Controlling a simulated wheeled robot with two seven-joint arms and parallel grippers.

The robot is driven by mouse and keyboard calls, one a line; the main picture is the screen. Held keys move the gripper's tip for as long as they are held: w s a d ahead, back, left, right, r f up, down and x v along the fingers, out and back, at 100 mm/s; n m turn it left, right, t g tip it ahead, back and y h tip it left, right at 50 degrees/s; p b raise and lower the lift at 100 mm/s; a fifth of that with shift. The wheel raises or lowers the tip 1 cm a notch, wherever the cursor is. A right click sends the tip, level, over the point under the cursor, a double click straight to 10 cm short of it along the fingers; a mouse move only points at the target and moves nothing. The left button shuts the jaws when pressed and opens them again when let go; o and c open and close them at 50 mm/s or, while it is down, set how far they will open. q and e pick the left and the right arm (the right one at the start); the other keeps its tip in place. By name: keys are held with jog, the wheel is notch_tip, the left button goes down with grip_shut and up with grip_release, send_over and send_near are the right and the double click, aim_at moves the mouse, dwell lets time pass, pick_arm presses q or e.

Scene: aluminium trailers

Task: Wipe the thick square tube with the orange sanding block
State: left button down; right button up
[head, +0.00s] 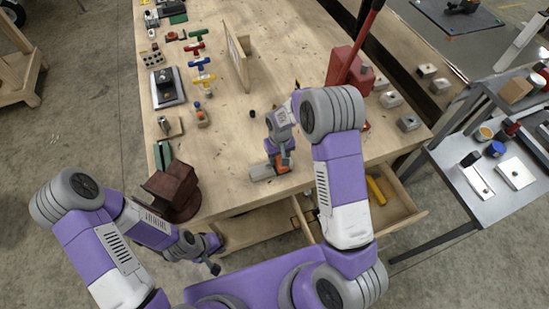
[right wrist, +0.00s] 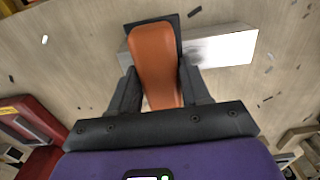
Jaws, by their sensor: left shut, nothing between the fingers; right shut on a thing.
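The orange sanding block (right wrist: 155,60) sits between the fingers of my right gripper (right wrist: 158,88), which is shut on it. In the head view the block (head: 282,162) shows in my right gripper (head: 284,150) near the table's front edge. The thick square tube (right wrist: 228,47) lies on the table under the block's dark pad, with a grey smudge on its face. In the head view the tube (head: 262,172) shows to the left of the block. The block seems to rest on the tube; contact is partly hidden. My left gripper (head: 214,268) is shut and empty, low in front of the table.
A brown vise (head: 172,190) stands at the table's front left corner. An open drawer (head: 400,203) holds a yellow thing (head: 376,190). The table (head: 225,135) is largely clear left of my right gripper.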

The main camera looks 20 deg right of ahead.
aim_at(265, 167)
jog(key=shift+d, duration=1.1)
jog(key=shift+s+a+f+b, duration=0.1)
jog(key=shift+a+b, duration=0.2)
jog(key=shift+a, duration=0.9)
jog(key=shift+s+a+f+b, duration=0.1)
jog(key=shift+a+b, duration=0.15)
jog(key=shift+a, duration=0.9)
jog(key=shift+a+r, duration=0.1)
jog(key=shift+a, duration=1.35)
jog(key=shift+r, duration=0.1)
jog(key=shift+w+d+r+p, duration=0.1)
jog(key=shift+r+p, duration=1.75)
jog(key=shift+r, duration=1.15)
notch_tip(265, 167, up, 3)
jog(key=shift+p, duration=0.9)
